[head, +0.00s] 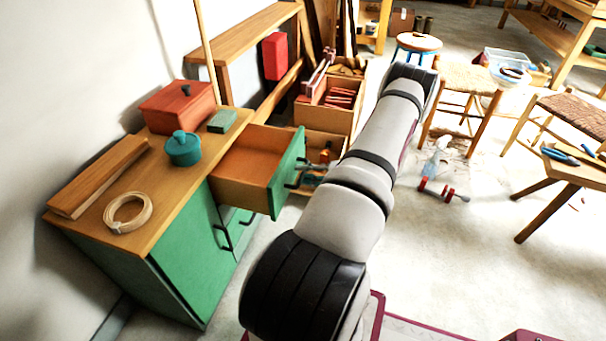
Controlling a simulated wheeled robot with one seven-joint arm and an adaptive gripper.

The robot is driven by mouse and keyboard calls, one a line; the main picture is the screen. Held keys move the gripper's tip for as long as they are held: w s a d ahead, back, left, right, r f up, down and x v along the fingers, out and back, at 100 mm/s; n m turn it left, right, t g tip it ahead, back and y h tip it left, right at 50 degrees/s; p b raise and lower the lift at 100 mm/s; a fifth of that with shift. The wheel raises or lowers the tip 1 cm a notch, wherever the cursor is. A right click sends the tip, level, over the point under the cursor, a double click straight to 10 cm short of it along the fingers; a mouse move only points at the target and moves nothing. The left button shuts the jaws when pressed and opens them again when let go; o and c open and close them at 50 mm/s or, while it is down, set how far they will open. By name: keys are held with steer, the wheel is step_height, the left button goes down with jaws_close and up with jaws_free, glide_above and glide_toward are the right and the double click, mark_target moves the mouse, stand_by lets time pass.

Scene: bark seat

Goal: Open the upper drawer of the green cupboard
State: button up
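The green cupboard (190,262) with a wooden top stands at the left against the wall. Its upper drawer (243,191) is pulled well out to the right, and the empty orange-brown inside shows. The drawer's green front (285,178) carries a black handle (293,185), seen edge-on. The left door and the lower drawer (240,221) look shut, each with a black handle. My arm stretches from the bottom middle up past the right of the drawer. My gripper is hidden behind the arm, so its contact with the handle cannot be seen.
On the cupboard top are a red box (178,106), teal pot (183,148), green block (222,120), coiled strip (128,212) and wooden board (98,176). Wooden crates (318,117) stand behind the drawer. Stools and a toy (437,165) are at the right.

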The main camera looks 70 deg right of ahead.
steer(key=a+v, duration=0.1)
steer(key=v, duration=1)
steer(key=shift+d, duration=0.4)
steer(key=shift+s+r, duration=0.1)
